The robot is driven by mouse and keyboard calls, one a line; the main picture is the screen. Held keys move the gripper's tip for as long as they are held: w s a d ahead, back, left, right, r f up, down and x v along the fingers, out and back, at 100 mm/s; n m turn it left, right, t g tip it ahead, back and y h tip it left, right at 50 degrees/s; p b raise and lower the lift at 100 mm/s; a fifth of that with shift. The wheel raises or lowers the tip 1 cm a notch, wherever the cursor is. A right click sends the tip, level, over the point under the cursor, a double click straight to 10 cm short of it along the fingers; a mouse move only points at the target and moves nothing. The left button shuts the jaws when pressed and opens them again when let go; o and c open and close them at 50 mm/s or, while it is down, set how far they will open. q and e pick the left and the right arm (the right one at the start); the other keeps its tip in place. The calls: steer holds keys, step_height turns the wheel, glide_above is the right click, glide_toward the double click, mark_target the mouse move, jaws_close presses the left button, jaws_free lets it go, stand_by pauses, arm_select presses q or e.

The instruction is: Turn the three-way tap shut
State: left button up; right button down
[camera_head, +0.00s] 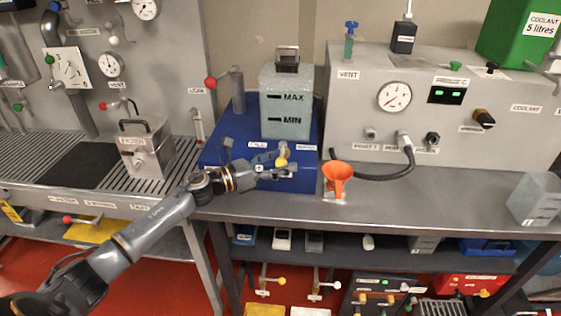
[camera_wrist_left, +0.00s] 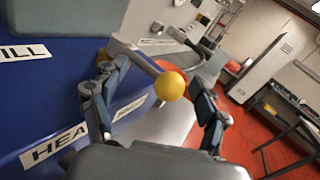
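The three-way tap has a grey metal lever ending in a yellow ball knob (camera_head: 281,162). It is on the front of the blue box (camera_head: 222,150), between two white labels. In the left wrist view the yellow knob (camera_wrist_left: 170,86) shows close up, with its lever (camera_wrist_left: 135,55) running up and left. My left gripper (camera_head: 279,169) is at the tap; in the wrist view its two fingers (camera_wrist_left: 155,92) are spread, one on each side of the lever and knob. I see a gap on both sides of the knob. The tap's body is partly hidden. My right gripper is in neither view.
A translucent MAX/MIN tank (camera_head: 286,112) stands on the blue box. An orange funnel (camera_head: 338,172) stands just right of my left gripper. A grey panel box (camera_head: 350,75) with a black hose (camera_head: 385,176) is behind it. The bench front (camera_head: 430,205) is mostly clear.

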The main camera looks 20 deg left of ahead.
arm_select(q)
steer(key=shift+a+f, duration=0.1)
steer(key=shift+s+a+f, duration=0.1)
steer(key=shift+s+a, duration=0.2)
steer(key=shift+s, duration=0.1)
steer(key=v, duration=1.1)
